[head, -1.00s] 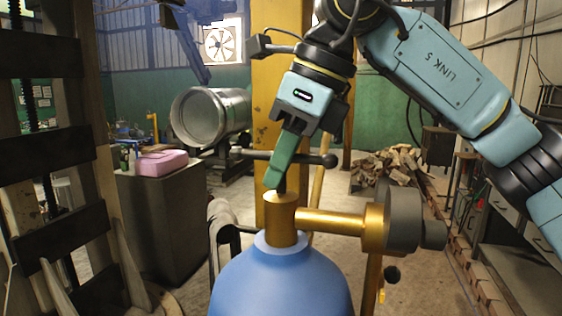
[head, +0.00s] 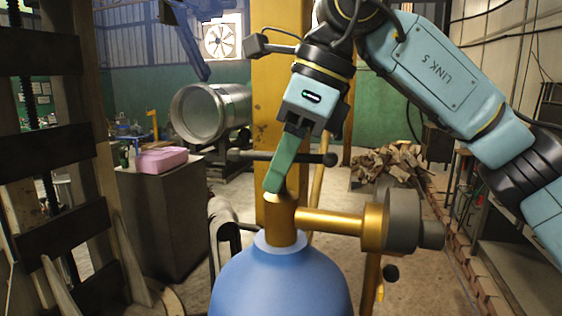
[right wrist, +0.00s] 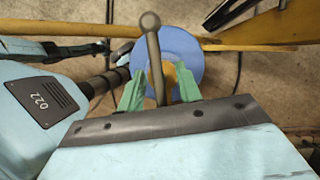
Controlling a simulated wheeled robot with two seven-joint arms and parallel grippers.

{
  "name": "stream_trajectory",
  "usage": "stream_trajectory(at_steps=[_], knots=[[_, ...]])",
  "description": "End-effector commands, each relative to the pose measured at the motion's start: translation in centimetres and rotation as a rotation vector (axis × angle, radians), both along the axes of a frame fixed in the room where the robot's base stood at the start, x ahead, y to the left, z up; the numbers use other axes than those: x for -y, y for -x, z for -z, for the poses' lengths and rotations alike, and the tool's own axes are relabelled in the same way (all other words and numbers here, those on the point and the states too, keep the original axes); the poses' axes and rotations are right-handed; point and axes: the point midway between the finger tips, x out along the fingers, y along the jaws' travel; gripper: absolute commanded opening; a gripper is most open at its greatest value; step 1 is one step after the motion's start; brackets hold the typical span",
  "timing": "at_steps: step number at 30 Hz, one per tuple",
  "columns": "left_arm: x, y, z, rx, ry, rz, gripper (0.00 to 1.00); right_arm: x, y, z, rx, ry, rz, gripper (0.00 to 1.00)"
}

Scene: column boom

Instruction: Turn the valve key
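The valve key is a dark crossbar (head: 316,158) with ball ends, above the brass valve (head: 281,222) on the blue gas cylinder (head: 280,285). Its stem is mostly hidden behind a green finger. My right gripper (head: 275,182) points down at the key, its fingertips just above the brass valve top. In the right wrist view the key's bar (right wrist: 154,55) runs between the two green fingers of my right gripper (right wrist: 159,82), with a gap visible on both sides. The blue cylinder (right wrist: 205,68) shows below. My left gripper is not in view.
A brass side outlet with a grey round cap (head: 403,220) sticks out right of the valve. A yellow post (head: 268,110) stands behind the key.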

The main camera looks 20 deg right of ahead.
Motion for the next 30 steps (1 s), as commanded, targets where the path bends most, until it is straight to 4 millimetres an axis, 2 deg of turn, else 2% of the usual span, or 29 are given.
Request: stream_trajectory(at_steps=[5, 8, 21, 25, 30], knots=[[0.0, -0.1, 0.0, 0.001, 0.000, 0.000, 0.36, 0.1, 0.1, -0.4, 0.001, -0.001, 0.000, 0.35], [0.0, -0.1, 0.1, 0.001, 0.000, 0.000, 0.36, 0.5, 0.2, -1.5, 0.003, -0.002, 0.001, 0.35], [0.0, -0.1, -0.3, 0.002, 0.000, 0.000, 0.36, 3.8, 1.6, -10.2, 0.003, -0.003, 0.002, 0.35], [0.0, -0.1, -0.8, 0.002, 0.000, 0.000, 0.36, 4.4, 1.9, -11.8, 0.001, 0.001, 0.002, 0.35], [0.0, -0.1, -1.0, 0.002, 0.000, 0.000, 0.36, 4.7, 2.0, -12.4, 0.000, 0.000, 0.000, 0.35]])
